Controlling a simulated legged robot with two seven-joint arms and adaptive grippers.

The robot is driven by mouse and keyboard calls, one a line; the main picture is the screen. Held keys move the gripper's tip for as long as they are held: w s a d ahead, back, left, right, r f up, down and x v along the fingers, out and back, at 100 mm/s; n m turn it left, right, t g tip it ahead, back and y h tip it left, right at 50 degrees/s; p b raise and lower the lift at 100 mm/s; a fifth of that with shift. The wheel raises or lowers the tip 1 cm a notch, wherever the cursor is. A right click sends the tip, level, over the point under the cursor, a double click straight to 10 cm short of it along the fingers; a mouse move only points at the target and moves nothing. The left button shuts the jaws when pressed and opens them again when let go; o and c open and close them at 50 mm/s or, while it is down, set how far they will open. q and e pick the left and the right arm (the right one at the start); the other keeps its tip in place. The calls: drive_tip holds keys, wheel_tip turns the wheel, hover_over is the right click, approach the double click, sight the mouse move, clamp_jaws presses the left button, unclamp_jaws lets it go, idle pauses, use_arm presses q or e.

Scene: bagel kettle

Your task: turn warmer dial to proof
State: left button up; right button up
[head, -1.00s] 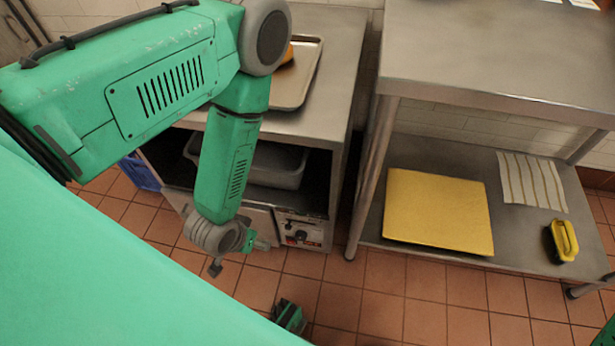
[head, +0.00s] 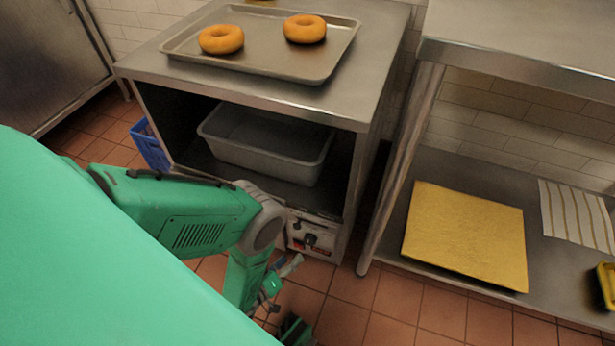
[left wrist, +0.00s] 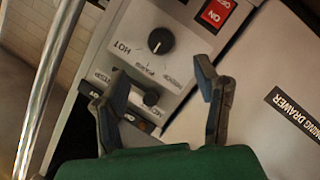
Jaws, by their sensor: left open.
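The warmer's control panel (head: 315,236) is low on the front of the steel cabinet, with a dark dial (head: 309,240). In the left wrist view the round black dial (left wrist: 161,41) sits on a light plate with small rotated lettering; HOT is readable. In the head view my left gripper (head: 285,272) is beside the panel, small and partly hidden. My right gripper is not in view.
A red switch (left wrist: 215,12) is beside the dial, and a drawer front (left wrist: 285,90) is to the right. A tray (head: 270,67) with bagels lies on top of the cabinet. A grey bin (head: 265,150) is on its shelf. A steel table (head: 400,150) stands right.

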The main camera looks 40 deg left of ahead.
sight(307, 242)
use_arm(q)
drive_tip(key=b+x, duration=0.1)
drive_tip(key=x, duration=0.3)
drive_tip(key=b+x, duration=0.1)
drive_tip(key=x, duration=0.3)
drive_tip(key=shift+a+f+b, duration=0.15)
drive_tip(key=shift+b, duration=0.25)
drive_tip(key=shift+w, duration=0.5)
drive_tip(key=c, duration=1.1)
